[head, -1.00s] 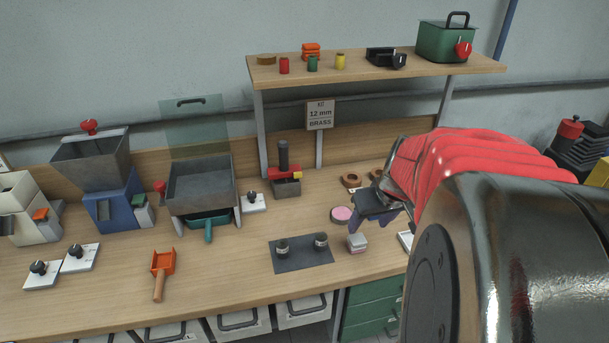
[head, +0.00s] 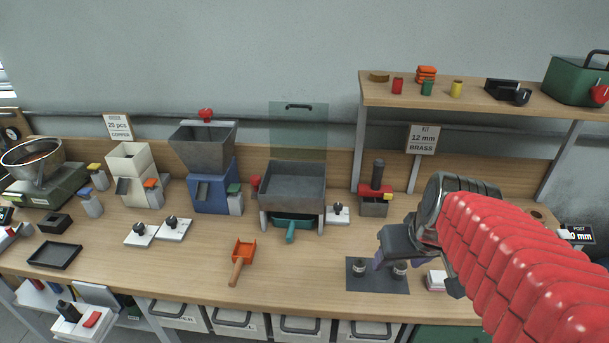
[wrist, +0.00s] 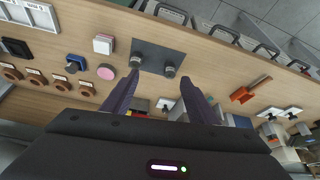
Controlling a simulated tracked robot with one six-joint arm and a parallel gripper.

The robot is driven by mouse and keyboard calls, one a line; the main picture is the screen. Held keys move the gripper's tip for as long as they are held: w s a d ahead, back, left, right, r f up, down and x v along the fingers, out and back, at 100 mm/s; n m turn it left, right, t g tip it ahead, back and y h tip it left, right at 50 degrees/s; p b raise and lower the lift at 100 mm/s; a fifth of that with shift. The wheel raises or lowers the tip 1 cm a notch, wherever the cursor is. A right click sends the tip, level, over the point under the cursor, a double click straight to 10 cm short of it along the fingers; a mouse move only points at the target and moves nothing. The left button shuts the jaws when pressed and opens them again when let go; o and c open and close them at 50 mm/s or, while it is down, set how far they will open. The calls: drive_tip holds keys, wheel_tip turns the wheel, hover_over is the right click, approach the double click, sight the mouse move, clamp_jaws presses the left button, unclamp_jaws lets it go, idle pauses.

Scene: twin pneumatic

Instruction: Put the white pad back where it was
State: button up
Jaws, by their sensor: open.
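A small square white pad (head: 437,280) with a pinkish lower edge lies on the bench just right of the dark mat (head: 359,285); my arm partly covers it. In the wrist view the white pad (wrist: 103,44) shows whole, beside the mat (wrist: 153,47), with a round pink disc (wrist: 106,72) next to it. My gripper (head: 380,262) is above the mat area in the head view. In the wrist view my gripper (wrist: 160,78) has its two purple fingers spread, with nothing between them. Two small dark-topped cylinders (wrist: 170,71) stand on the mat.
A grey tray machine (head: 292,185) and a red press (head: 375,195) stand behind the mat. An orange scoop (head: 243,250) lies to its left, with free bench between. A shelf (head: 450,103) with small items overhangs the back right. Several brown rings (wrist: 36,78) lie beyond the disc.

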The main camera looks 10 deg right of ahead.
drive_tip(key=s+a+r, duration=0.1)
drive_tip(key=s+a, duration=0.2)
drive_tip(key=a, duration=0.2)
drive_tip(key=s+a+r+n, duration=0.1)
drive_tip(key=s+a, duration=0.1)
drive_tip(key=a, duration=0.4)
drive_tip(key=shift+s+r+t+y, duration=0.25)
drive_tip(key=shift+s+t+y, duration=0.05)
drive_tip(key=shift+s+t, duration=0.1)
